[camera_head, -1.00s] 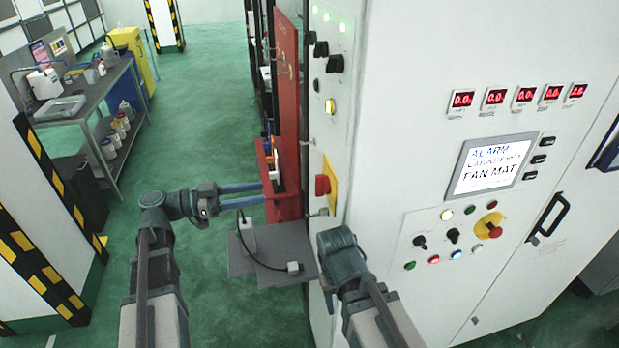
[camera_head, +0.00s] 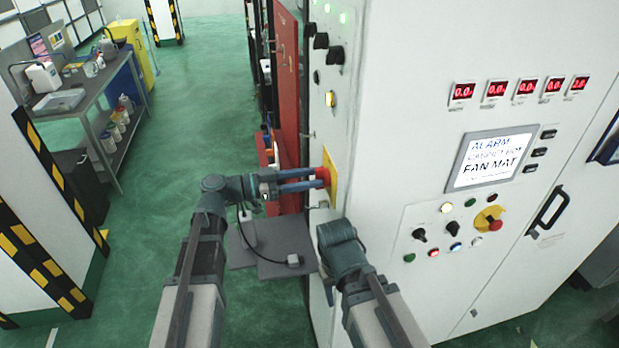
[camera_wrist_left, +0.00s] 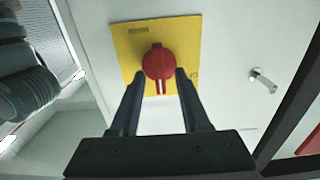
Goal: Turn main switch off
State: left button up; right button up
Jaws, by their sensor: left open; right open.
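The main switch is a red rotary knob (camera_wrist_left: 158,62) on a yellow plate (camera_wrist_left: 185,30) on the cabinet's narrow side. In the head view the red knob (camera_head: 324,175) shows at the tips of my left gripper (camera_head: 318,178), partly hidden by the fingers. In the left wrist view my left gripper (camera_wrist_left: 152,88) is open, with one finger on each side of the knob's lower part; I cannot tell whether they touch it. The knob's handle bar points toward the gripper palm. My right arm is folded in front of the cabinet; its fingers are hidden.
The grey cabinet (camera_head: 420,110) fills the right side, with a display (camera_head: 490,160) reading an alarm and a red-on-yellow button (camera_head: 490,220) on its front. A small grey shelf (camera_head: 270,250) sits below my left gripper. A key (camera_wrist_left: 262,80) sticks out right of the plate.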

pick_arm(q)
jog(key=shift+d, duration=0.15)
jog(key=shift+c, duration=0.2)
grip_shut()
dwell(0.3)
jog(key=n, duration=0.5)
jog(key=shift+w+n, duration=0.15)
jog(key=shift+n, duration=0.25)
jog(key=n, duration=0.5)
jog(key=shift+w+f+n, duration=0.15)
jog(key=shift+n, duration=0.55)
jog(key=shift+o, duration=0.2)
grip_release()
